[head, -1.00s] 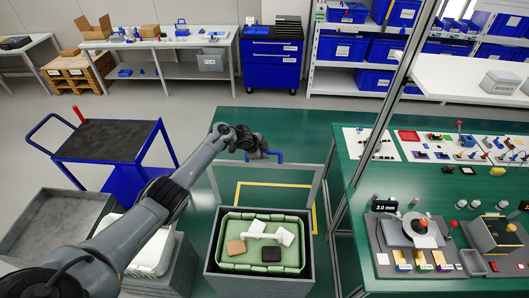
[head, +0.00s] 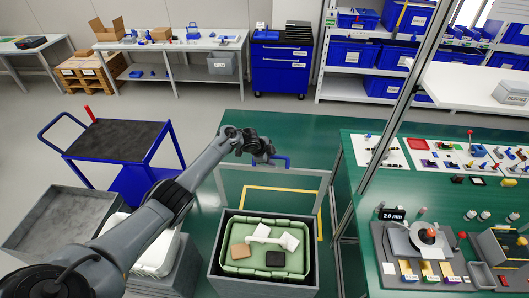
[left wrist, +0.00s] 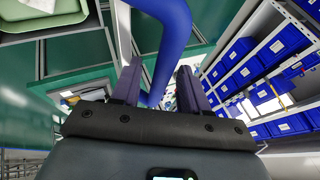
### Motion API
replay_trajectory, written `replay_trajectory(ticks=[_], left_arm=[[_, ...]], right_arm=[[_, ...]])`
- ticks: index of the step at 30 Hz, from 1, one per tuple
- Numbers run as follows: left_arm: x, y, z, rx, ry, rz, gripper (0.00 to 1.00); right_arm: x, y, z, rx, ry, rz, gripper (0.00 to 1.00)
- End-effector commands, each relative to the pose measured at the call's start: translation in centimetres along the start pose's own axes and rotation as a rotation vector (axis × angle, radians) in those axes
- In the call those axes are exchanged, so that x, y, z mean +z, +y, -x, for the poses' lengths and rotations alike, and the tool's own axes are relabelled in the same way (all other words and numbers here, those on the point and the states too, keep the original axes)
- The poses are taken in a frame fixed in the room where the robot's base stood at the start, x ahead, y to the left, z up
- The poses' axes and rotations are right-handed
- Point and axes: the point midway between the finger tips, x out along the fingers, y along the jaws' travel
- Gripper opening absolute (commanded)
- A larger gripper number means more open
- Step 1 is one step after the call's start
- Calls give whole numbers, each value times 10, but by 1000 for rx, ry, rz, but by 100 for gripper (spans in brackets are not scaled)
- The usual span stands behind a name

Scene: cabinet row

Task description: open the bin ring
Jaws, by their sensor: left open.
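The bin (head: 314,262) is a grey box holding a pale green liner (head: 225,262). Its grey ring (head: 324,190) is a rectangular frame raised at the bin's far side, standing up away from the opening. A blue handle (head: 284,160) is on the ring's upper far edge. My left gripper (head: 266,160) is at this handle. In the left wrist view the blue handle (left wrist: 168,45) runs between the two open fingers of the gripper (left wrist: 158,88); I cannot tell whether they touch it. My right gripper is not in view.
Inside the liner lie a brown block (head: 241,251), a black block (head: 275,259) and white pieces (head: 289,242). A blue cart (head: 115,140) stands at the left. A green workbench (head: 355,195) with a metal post is close on the right. Green floor lies behind the ring.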

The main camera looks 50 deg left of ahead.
Motion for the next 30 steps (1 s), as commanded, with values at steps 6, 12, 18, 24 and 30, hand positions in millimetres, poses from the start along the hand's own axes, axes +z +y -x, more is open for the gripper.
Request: replay_trajectory(ticks=[6,12,18,24,30], left_arm=[[1,-1,26,-3,-3,-3,44],[1,-1,58,-3,-2,-3,44],[1,0,85,-2,-2,-1,44],[1,0,99,-1,-3,0,44],[1,0,101,-1,-3,1,44]], right_arm=[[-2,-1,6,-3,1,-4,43],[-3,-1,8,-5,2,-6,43],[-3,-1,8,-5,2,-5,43],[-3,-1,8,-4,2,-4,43],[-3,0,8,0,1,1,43]])
